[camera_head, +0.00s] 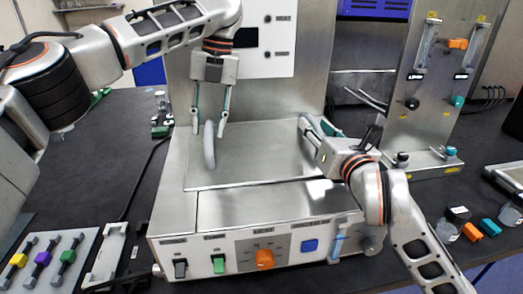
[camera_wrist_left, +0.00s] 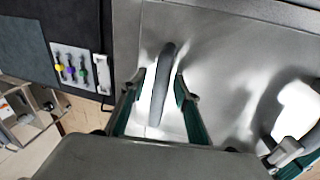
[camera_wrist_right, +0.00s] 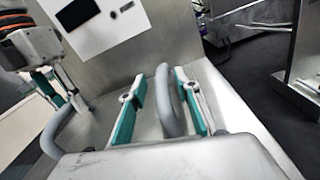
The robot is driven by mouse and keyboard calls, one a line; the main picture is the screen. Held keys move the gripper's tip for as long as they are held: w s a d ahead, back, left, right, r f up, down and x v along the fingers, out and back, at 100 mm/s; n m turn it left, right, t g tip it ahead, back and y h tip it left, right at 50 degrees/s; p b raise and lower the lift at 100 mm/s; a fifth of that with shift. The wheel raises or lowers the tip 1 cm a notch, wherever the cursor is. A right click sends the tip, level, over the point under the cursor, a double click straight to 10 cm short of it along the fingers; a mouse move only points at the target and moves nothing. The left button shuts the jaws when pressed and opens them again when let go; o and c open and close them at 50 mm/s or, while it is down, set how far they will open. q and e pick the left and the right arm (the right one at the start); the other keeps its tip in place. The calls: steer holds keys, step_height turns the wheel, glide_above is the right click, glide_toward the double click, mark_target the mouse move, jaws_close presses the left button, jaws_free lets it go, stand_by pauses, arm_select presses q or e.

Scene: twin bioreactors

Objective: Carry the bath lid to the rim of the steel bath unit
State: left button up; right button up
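The bath lid (camera_head: 255,150) is a flat steel plate with two grey arched handles. It appears to lie flat on top of the steel bath unit (camera_head: 250,215); the rim beneath it is hidden. My left gripper (camera_head: 210,119) is open, pointing down at the left handle (camera_head: 209,146). In the left wrist view this handle (camera_wrist_left: 162,85) stands between the fingers with gaps. My right gripper (camera_head: 308,130) is at the right handle, which is mostly hidden in the head view. The right wrist view shows this handle (camera_wrist_right: 168,100) between its open fingers.
The unit's front panel has switches, an orange knob (camera_head: 264,258) and a blue button (camera_head: 310,246). A tall steel panel (camera_head: 250,90) stands behind the lid. A flowmeter stand (camera_head: 435,90) is at right. A tray of coloured clamps (camera_head: 42,258) lies at front left.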

steer(key=shift+d, duration=0.1)
arm_select(q)
step_height(320, 180, up, 7)
steer(key=d, duration=0.1)
steer(key=shift+w+d+r, duration=0.2)
arm_select(e)
steer(key=v, duration=1.2)
